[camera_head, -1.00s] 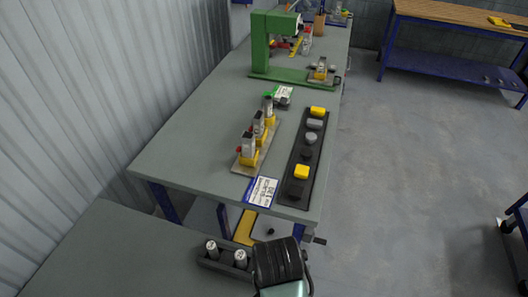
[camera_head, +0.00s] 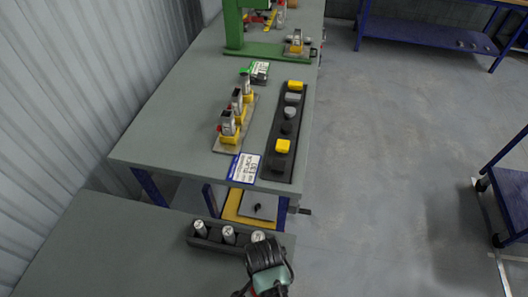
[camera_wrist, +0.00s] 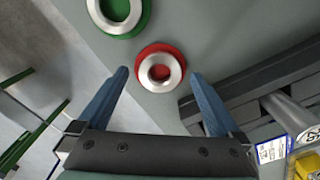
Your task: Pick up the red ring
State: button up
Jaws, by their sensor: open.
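The red ring (camera_wrist: 158,47) shows in the wrist view as a red round piece with a silver ring face and a hole in its middle. It sits on the grey bench surface. My gripper (camera_wrist: 159,73) is open, with one blue finger on each side of the red ring in the picture. I cannot tell how far the fingertips are above it. In the head view my arm is at the bottom, over the near bench, and the red ring cannot be made out there.
A similar green ring (camera_wrist: 120,8) lies just beyond the red one, up and left. A dark rack (camera_head: 212,235) with silver cylinders stands on the near bench. The far table (camera_head: 185,135) carries a sign, yellow-based fixtures and a green press (camera_head: 235,25).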

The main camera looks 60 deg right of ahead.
jog(key=shift+f, duration=0.3)
jog(key=shift+c, duration=0.2)
